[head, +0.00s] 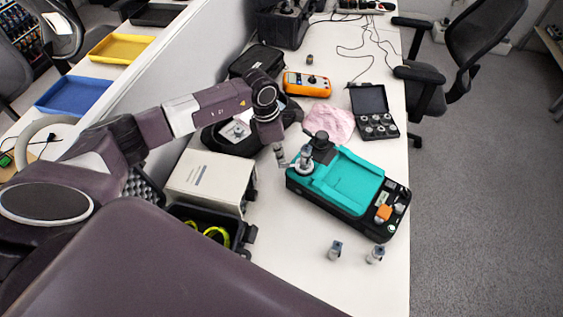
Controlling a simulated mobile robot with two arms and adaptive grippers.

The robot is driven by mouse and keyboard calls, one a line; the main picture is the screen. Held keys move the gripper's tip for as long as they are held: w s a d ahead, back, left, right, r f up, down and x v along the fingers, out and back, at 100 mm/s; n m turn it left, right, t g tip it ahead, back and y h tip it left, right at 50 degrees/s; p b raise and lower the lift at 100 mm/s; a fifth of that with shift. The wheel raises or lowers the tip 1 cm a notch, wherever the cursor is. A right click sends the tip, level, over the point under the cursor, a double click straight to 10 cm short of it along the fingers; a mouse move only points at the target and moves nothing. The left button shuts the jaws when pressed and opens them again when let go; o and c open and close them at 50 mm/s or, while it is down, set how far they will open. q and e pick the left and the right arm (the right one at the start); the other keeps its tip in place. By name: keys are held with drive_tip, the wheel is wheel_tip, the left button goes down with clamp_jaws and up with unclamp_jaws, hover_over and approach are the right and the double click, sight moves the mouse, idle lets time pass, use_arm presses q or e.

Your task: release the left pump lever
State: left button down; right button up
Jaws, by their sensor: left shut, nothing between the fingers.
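The teal and black calibrator unit (349,181) lies on the white bench, right of the middle in the head view. At its far left end stands a metal post (306,158) on a round base, with a black knobbed part (321,141) beside it. I cannot make out which part is the left pump lever. My left gripper (283,162) is shut and empty, pointing down just left of the metal post. I cannot tell whether it touches the unit. My right gripper is not in view.
Two small metal sensors (335,250) stand in front of the unit. A white box (210,180) and an open black case (206,228) are to the left. A pink cloth (334,123), an orange meter (307,84) and a case of weights (373,112) lie behind.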

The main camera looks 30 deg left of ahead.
use_arm(q)
wheel_tip(320, 180, up, 7)
drive_tip(key=s+d+n+p, duration=0.1)
drive_tip(key=s+n+p, duration=0.1)
drive_tip(key=n+p, duration=0.2)
drive_tip(key=p, duration=0.2)
drive_tip(key=shift+s+d+n+t+y+p, duration=0.2)
drive_tip(key=shift+s+n+t+y+p, duration=0.1)
drive_tip(key=shift+s+n, duration=0.1)
idle(0.3)
